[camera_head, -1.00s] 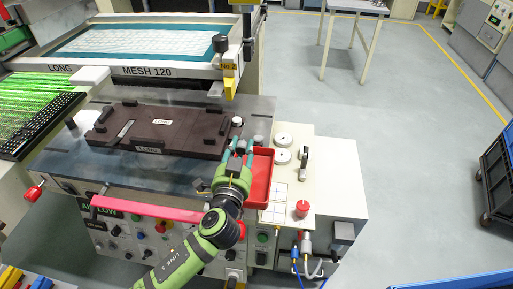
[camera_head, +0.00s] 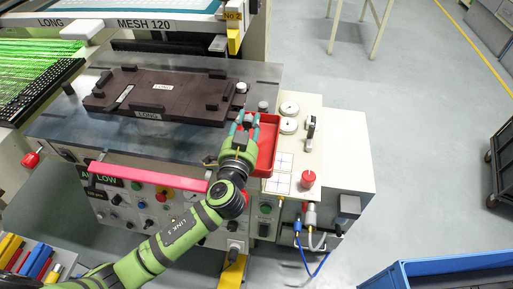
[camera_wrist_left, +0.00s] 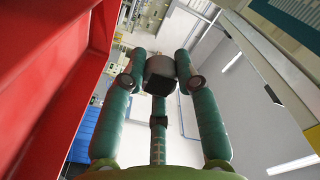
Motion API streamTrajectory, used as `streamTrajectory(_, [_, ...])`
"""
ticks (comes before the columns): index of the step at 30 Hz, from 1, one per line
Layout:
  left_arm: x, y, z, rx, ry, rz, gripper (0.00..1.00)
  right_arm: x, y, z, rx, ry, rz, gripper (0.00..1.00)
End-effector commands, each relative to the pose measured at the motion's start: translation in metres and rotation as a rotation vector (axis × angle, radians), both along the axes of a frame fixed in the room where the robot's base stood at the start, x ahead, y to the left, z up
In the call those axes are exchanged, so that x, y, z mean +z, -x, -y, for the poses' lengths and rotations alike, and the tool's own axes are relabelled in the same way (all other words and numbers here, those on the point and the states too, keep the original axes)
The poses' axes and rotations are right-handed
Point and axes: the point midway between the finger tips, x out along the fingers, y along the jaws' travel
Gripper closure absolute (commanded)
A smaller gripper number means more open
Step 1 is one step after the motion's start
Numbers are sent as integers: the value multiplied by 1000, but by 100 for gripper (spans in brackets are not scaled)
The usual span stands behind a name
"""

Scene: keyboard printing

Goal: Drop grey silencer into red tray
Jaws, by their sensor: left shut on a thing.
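My left gripper (camera_head: 247,120) is at the left side of the red tray (camera_head: 267,145), by the front edge of the machine top. In the head view the silencer is too small and covered to make out clearly. The red tray's wall (camera_wrist_left: 45,70) fills the left of the wrist view, close beside the fingers. My right gripper is in neither view.
A dark brown fixture plate (camera_head: 165,95) marked LONG lies on the machine top, left of and behind the gripper. Round white knobs (camera_head: 289,108) and a red button (camera_head: 308,179) stand right of the tray. A pink-red bar (camera_head: 150,176) runs along the front.

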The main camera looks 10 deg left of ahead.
Motion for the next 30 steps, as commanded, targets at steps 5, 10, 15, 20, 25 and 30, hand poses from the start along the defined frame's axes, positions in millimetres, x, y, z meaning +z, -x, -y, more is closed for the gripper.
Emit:
streamTrajectory(5, [1,0,0,0,0,0,100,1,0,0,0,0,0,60])
streamTrajectory(10, [1,0,0,0,0,0,42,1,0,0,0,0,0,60])
streamTrajectory(15, [1,0,0,0,0,0,42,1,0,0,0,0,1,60])
streamTrajectory(20, [-1,6,0,-1,1,-2,42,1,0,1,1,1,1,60])
streamTrajectory(25, [0,34,0,-1,3,-3,42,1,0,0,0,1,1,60])
streamTrajectory(30, [-1,72,0,-1,1,-5,42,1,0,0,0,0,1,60])
